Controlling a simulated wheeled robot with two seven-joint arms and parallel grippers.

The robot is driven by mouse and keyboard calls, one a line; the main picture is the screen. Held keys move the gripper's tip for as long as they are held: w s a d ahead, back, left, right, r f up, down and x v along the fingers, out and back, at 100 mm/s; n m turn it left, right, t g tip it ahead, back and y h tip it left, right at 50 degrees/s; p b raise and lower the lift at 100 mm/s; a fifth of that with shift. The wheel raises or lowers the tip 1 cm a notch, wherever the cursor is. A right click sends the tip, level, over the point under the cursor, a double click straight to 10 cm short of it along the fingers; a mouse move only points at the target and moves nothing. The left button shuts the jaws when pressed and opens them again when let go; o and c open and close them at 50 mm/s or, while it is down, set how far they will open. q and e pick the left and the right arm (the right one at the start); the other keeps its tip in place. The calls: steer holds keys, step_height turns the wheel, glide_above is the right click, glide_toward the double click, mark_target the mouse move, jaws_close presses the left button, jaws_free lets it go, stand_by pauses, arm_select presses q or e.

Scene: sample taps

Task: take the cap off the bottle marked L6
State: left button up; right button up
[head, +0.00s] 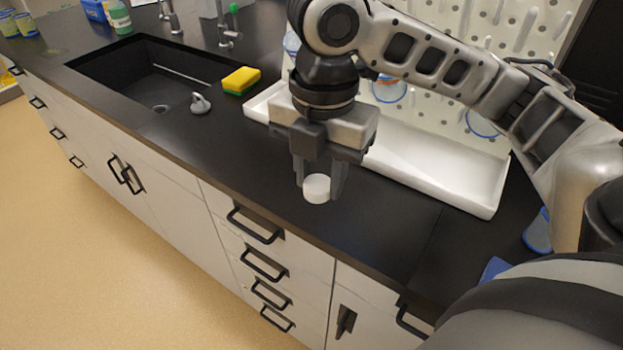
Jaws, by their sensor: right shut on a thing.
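My right gripper (320,188) points down over the black counter, near its front edge. It is shut on a small white round cap (316,189), which sits between the fingertips. No bottle shows under the cap, and I cannot tell how high it is above the counter. No label reading L6 can be made out in this view. My left gripper is not in view.
A white tray (435,168) lies behind the gripper, below a white peg board (505,40) with blue-marked glassware (389,90). A yellow-green sponge (241,80), a grey stopper-like piece (200,104) and a black sink (135,78) are to the left. The front counter strip is clear.

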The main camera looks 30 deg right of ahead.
steer(key=w+d+f+n, duration=0.1)
steer(key=w+f+n, duration=0.1)
steer(key=w+n, duration=0.1)
steer(key=w+d+f+n, duration=0.2)
steer(key=w+n, duration=0.1)
steer(key=n, duration=0.2)
steer(key=w+d+f+n, duration=0.2)
steer(key=w+n, duration=0.1)
steer(key=n, duration=0.1)
steer(key=shift+w+f, duration=0.2)
steer(key=shift+f, duration=0.15)
steer(key=shift+w+d+f, duration=0.1)
steer(key=shift+w+f, duration=0.15)
steer(key=shift+f, duration=0.15)
step_height(320, 180, down, 3)
steer(key=shift+w+f+p, duration=0.1)
steer(key=shift+p, duration=0.2)
steer(key=shift+f, duration=0.2)
